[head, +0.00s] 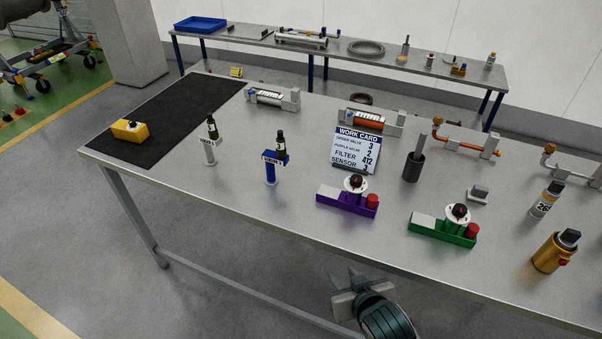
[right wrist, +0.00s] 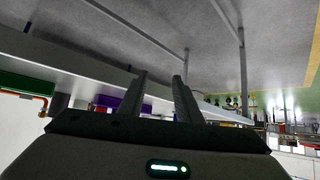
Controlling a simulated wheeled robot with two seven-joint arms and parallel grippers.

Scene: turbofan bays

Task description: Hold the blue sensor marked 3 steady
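My left gripper is not in view.
A work card (head: 357,151) stands behind a purple valve block (head: 345,202). A green valve block (head: 440,231) and gold canister (head: 553,252) are further right. A black mat (head: 180,115) with a yellow box (head: 130,130) lies left. The table's front edge lies between gripper and sensor.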

